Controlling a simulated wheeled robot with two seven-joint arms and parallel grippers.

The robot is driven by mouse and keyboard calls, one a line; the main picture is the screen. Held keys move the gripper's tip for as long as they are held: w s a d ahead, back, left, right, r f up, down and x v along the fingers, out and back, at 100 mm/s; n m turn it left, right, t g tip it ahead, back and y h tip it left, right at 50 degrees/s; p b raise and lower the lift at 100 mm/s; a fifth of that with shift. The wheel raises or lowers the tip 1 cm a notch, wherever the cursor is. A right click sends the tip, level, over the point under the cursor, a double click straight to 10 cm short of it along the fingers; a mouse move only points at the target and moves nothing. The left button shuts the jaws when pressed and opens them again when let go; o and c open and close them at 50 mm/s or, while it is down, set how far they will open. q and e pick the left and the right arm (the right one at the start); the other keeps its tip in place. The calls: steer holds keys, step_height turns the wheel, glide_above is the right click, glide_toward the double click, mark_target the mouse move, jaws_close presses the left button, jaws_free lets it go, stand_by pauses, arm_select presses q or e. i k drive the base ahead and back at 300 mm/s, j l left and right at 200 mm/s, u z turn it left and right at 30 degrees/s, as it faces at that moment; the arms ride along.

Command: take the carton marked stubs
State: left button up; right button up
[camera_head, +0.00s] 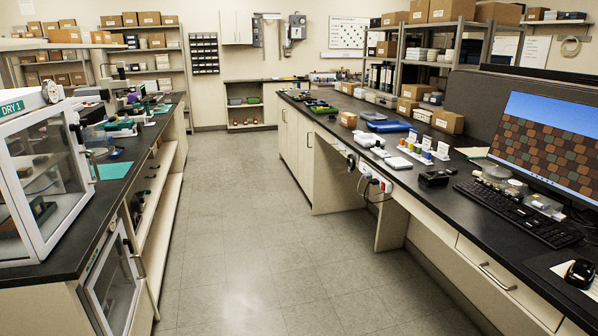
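Neither of my grippers is in view. Several brown cartons with small pale labels show, but the labels are too small to read, so I cannot tell which is marked stubs. On the right bench are a carton (447,122) near the partition, another carton (406,107) farther back, and a small box (348,119) near the front edge. More cartons (452,10) sit on top of the right shelving. Others (149,18) stand on the back left shelving, and more (65,36) are on the left shelf.
A clear grey floor aisle (240,210) runs between the two dark benches. A glass-fronted dry cabinet (40,180) stands at the near left. A monitor (545,140), keyboard (517,212) and mouse (580,273) occupy the near right bench. A low cabinet (245,102) stands at the back.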

mark_target(349, 120)
steer(key=i, duration=4.7)
